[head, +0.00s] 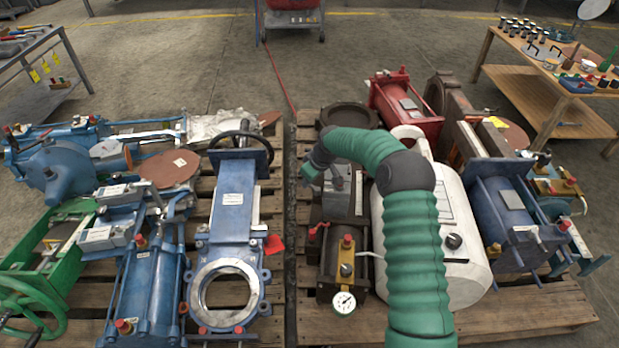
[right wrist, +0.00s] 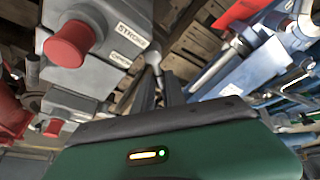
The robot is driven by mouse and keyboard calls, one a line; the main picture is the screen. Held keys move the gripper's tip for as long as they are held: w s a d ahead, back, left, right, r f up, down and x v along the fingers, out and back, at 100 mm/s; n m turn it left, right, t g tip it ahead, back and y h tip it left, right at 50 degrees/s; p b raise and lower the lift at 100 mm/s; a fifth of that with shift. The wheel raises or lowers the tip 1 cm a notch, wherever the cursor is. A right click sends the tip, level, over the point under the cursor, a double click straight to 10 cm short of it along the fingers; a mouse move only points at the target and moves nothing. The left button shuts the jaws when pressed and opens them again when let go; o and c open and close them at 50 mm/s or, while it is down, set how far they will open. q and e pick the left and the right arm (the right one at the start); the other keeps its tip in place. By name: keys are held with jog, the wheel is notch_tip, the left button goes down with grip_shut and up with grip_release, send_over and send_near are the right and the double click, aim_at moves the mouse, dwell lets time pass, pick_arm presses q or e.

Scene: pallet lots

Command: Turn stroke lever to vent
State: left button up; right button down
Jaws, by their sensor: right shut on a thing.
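A grey box with a red knob (right wrist: 67,45) carries the labels STROKE (right wrist: 131,33) and CHARGE in the right wrist view. A short grey lever (right wrist: 152,48) stands out beside these labels. My right gripper (right wrist: 157,78) is shut on the lever's end, its two dark fingers close together. In the head view my right gripper (head: 312,172) is at the left side of the grey box (head: 340,184), on the right pallet; its fingertips are mostly hidden there. A VENT label cannot be made out. My left gripper is not in view.
A white tank (head: 455,225) stands partly behind my green arm. A pressure gauge (head: 344,303) and a red-handled valve (head: 318,231) are in front of the grey box. A blue gate valve (head: 230,200) lies on the left pallet, across a narrow gap.

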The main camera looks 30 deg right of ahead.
jog(key=shift+s+a+n+g+y+p, duration=0.25)
jog(key=shift+n+y+p, duration=0.2)
jog(key=shift+n+p, duration=0.75)
jog(key=shift+s+a+n+g+y+p, duration=0.15)
jog(key=shift+a+n+y+p, duration=0.2)
jog(key=shift+n+p, duration=0.8)
jog(key=shift+s+a+n+g+y+p, duration=0.2)
jog(key=shift+n+y+p, duration=0.3)
jog(key=shift+n+p, duration=0.7)
jog(key=c, duration=1.4)
grip_release()
jog(key=shift+o, duration=0.2)
